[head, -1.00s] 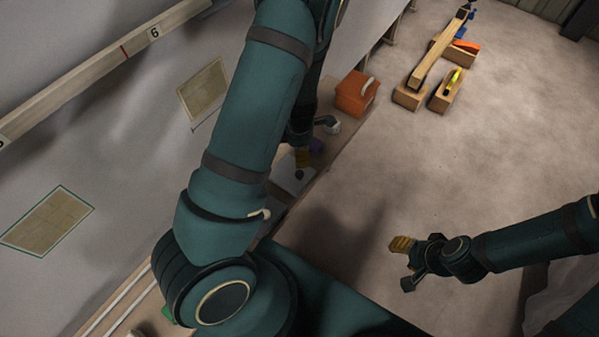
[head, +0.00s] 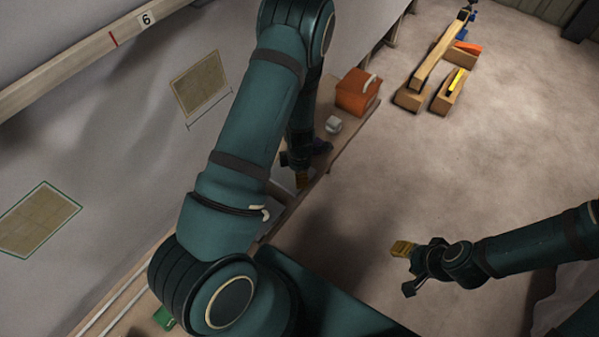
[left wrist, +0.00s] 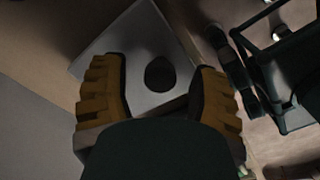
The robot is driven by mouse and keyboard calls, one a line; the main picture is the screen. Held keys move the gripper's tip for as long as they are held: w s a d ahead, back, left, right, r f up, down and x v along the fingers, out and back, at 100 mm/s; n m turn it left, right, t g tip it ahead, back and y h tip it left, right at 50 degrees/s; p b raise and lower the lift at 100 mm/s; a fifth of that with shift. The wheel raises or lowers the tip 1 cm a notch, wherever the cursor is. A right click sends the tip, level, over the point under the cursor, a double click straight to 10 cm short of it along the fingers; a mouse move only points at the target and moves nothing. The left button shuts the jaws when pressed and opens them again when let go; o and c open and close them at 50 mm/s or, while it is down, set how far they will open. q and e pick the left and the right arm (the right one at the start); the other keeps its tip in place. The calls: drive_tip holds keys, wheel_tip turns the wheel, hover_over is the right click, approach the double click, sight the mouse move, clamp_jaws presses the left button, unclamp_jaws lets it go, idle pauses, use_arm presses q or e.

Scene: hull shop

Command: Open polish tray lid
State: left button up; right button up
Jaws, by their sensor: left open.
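The polish tray lid (left wrist: 140,40) is a pale grey square plate with a dark round knob (left wrist: 160,73) in its middle. In the left wrist view the knob shows between the two yellow-padded fingers of my left gripper (left wrist: 160,95), with gaps on both sides. The gripper is open and over the lid; I cannot tell its height above the knob. In the head view my left gripper (head: 301,181) and arm hide most of the lid. My right gripper (head: 405,270) is open and empty, over the floor at the right.
The bench (head: 352,143) runs along the wall, with an orange box (head: 357,92) and a small white round item (head: 333,124) beyond the gripper. Wooden blocks and a long beam (head: 442,50) lie on the floor at upper right. The middle floor is clear.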

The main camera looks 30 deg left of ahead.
use_arm(q)
clamp_jaws()
drive_tip(key=a, duration=1)
drive_tip(key=shift+w, duration=0.4)
unclamp_jaws()
drive_tip(key=shift+d, duration=0.1)
drive_tip(key=shift+r, duration=0.1)
wheel_tip(320, 180, up, 12)
